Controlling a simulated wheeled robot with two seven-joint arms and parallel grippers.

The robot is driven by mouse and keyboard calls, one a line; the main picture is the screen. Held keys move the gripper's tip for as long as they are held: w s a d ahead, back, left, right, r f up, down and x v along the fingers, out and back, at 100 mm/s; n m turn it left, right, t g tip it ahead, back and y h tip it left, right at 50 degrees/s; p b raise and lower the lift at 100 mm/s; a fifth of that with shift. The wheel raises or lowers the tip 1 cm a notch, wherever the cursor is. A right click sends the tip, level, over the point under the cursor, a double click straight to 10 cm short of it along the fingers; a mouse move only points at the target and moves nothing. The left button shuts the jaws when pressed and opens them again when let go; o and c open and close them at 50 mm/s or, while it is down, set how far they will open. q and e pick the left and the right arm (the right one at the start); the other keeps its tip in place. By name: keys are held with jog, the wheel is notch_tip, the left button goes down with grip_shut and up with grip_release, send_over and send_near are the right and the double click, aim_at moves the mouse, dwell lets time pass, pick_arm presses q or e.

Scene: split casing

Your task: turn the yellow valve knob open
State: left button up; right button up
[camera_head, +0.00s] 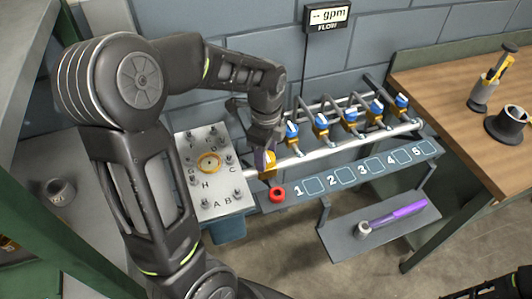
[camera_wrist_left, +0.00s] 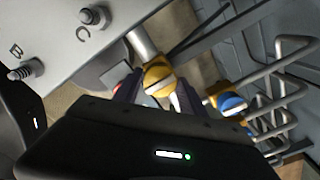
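The yellow valve knob (camera_head: 265,163) is at the left end of the valve row. In the left wrist view the knob (camera_wrist_left: 158,80) is a rounded yellow part with a pale band. My left gripper (camera_head: 265,147) reaches down to it from above. In the left wrist view the two dark fingers of my left gripper (camera_wrist_left: 157,92) stand apart, one on each side of the knob. Whether they touch it is not clear. The gripper's dark body hides the lower part of this view. My right gripper is not seen; only a dark part of my right arm shows at the bottom right.
Several yellow valves with blue knobs (camera_head: 292,130) continue rightward along the pipes. A lettered plate (camera_head: 222,209) with pegs stands left. A shelf (camera_head: 345,246) holds a purple-handled tool (camera_head: 398,211). The flow display (camera_head: 327,17) shows dashes.

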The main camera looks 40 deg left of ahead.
pick_arm(q)
jog(key=c, duration=0.9)
jog(key=shift+c, duration=0.2)
jog(key=shift+n, duration=0.3)
jog(key=n+b, duration=0.1)
jog(key=n, duration=0.3)
jog(key=n+b, duration=0.1)
jog(key=n, duration=0.3)
jog(key=shift+n, duration=0.3)
jog(key=n+b, duration=0.1)
jog(key=n, duration=0.3)
jog(key=shift+n, duration=0.3)
jog(key=shift+n+b, duration=0.3)
jog(key=shift+n, duration=1.9)
